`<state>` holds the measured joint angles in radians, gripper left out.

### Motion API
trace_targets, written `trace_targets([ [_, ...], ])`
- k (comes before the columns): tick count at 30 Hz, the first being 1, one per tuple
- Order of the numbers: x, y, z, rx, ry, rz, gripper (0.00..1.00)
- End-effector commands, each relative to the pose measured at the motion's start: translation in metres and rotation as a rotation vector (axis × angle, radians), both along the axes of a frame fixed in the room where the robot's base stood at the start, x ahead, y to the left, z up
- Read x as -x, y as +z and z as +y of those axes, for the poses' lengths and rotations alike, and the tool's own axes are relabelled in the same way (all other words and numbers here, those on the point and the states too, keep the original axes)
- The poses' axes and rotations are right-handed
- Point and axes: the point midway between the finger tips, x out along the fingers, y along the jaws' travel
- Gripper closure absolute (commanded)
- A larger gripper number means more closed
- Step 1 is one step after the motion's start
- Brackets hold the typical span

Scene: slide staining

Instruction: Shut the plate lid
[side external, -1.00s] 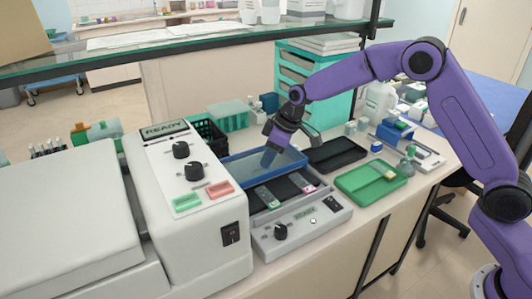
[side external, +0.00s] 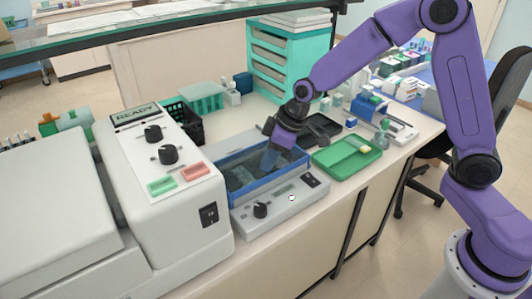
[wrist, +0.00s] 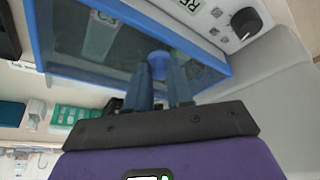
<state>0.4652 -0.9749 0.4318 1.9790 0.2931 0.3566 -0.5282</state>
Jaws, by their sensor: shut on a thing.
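The plate lid (side external: 236,201) is a dark see-through panel in a blue frame. It lies over the top of the grey hot plate unit (side external: 285,208), low and close to its surface. I cannot tell whether its front edge touches the plate. In the wrist view the lid's blue frame (wrist: 258,79) fills the upper middle, and slides show dimly through the panel. My gripper (side external: 271,160) is shut on the lid's blue knob (wrist: 157,64). The fingers (wrist: 160,82) show on either side of the knob in the wrist view.
A large white machine with a READY display (side external: 135,114) stands close on the left. A green tray (side external: 346,157) and a black tray (side external: 318,130) lie to the right. A black basket (side external: 186,122) stands behind. A glass shelf (side external: 190,24) spans above the back.

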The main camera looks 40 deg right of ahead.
Motion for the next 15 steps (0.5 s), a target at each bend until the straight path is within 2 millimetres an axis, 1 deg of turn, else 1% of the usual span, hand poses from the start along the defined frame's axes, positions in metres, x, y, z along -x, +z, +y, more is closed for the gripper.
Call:
trace_targets([
  [1, 0.0045, -0.0001, 0.0013, 0.002, 0.006, 0.012, 1.0],
  [5, 0.0054, -0.0002, 0.0014, 0.003, 0.008, 0.015, 1.0],
  [6, 0.0055, -0.0003, 0.0014, 0.003, 0.008, 0.015, 0.75],
  [8, 0.0053, -0.0002, 0.0016, 0.003, 0.008, 0.014, 0.56],
  [9, 0.005, -0.0002, 0.0015, 0.003, 0.008, 0.013, 0.53],
  [15, 0.0037, -0.0004, 0.0007, 0.003, 0.005, 0.01, 0.53],
])
